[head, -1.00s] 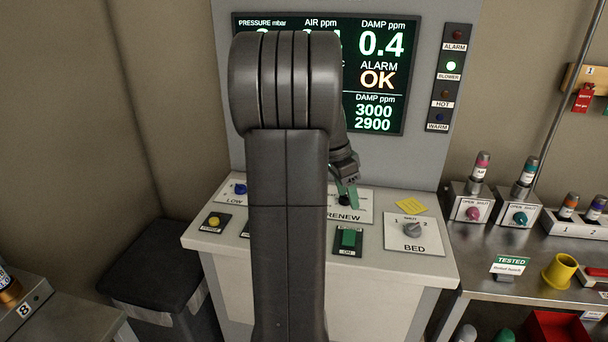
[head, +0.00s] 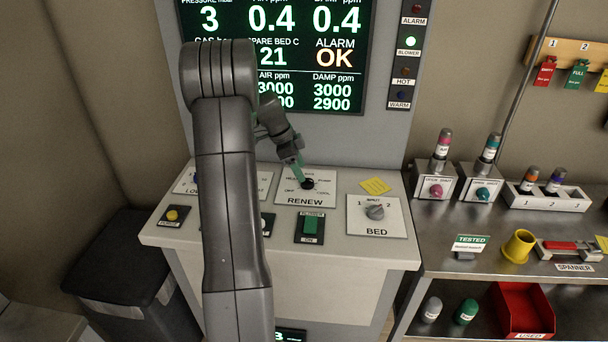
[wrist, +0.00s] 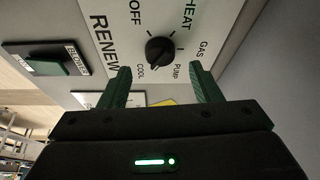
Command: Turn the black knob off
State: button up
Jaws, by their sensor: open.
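The black knob (head: 308,184) sits on the white RENEW plate (head: 325,200) of the sloping console. In the wrist view the knob (wrist: 159,52) shows clearly, with OFF, HEAT, GAS, PUMP and COOL printed around it. Its narrow end seems to point toward the COOL side, though the mark is small. My gripper (head: 297,170) is close to the knob, reaching down from the upper left. In the wrist view my gripper (wrist: 160,70) is open, its two green fingers apart on either side of the knob's line. I cannot tell whether they touch it; nothing is held.
A grey BED knob (head: 375,211), a green switch (head: 310,226) and a yellow button (head: 172,215) share the console. A yellow note (head: 375,186) lies behind the BED plate. The display (head: 340,90) stands above. A steel bench (head: 440,238) with valves adjoins on the right.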

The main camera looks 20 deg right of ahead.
aim_at(307, 182)
jog(key=shift+p+x, duration=0.35)
jog(key=shift+x, duration=1.9)
jog(key=shift+c, duration=0.2)
jog(key=c, duration=0.9)
